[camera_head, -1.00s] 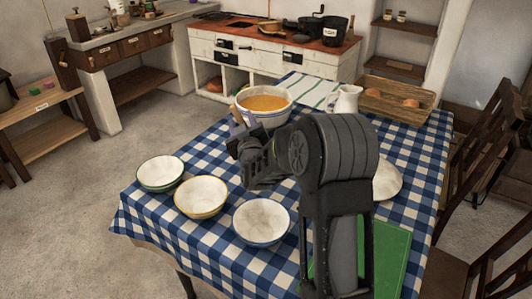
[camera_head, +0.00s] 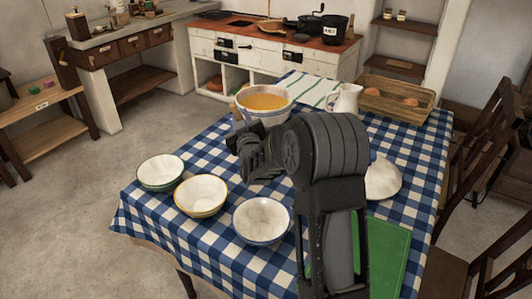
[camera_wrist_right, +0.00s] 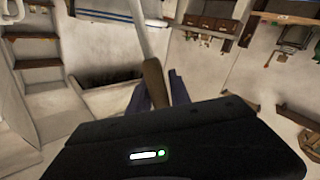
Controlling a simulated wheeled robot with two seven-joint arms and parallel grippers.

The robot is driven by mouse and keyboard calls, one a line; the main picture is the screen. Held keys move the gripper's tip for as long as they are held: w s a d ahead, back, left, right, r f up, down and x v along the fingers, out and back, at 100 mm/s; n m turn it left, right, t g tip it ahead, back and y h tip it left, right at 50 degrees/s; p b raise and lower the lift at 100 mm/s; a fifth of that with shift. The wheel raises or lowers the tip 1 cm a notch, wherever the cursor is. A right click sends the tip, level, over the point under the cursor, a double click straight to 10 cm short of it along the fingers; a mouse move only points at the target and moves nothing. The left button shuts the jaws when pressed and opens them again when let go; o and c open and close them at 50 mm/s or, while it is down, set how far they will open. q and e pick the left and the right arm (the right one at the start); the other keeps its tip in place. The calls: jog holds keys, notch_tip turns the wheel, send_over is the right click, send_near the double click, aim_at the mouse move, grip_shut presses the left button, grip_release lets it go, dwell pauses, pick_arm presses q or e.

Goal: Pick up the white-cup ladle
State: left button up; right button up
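The ladle's brown handle (camera_wrist_right: 153,82) lies between the two fingers of my right gripper (camera_wrist_right: 158,92) in the right wrist view, with a finger close against each side. The pale shaft (camera_wrist_right: 140,25) runs up from it. The ladle's cup is not visible. In the head view my right gripper (camera_head: 240,132) is beside the left front of the soup bowl (camera_head: 264,103), and its wrist hides most of the ladle. The bowl is white and holds orange soup. My left gripper is in neither view.
White bowls with green (camera_head: 160,172), yellow (camera_head: 201,196) and blue (camera_head: 262,220) rims stand along the near left of the checked table. A white jug (camera_head: 344,99), a wooden tray (camera_head: 398,103) and a green board (camera_head: 385,262) are also on it. Chairs stand at right.

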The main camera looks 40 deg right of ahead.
grip_shut()
jog(key=shift+r, duration=0.15)
notch_tip(320, 180, up, 10)
jog(key=shift+p, duration=0.4)
dwell(0.8)
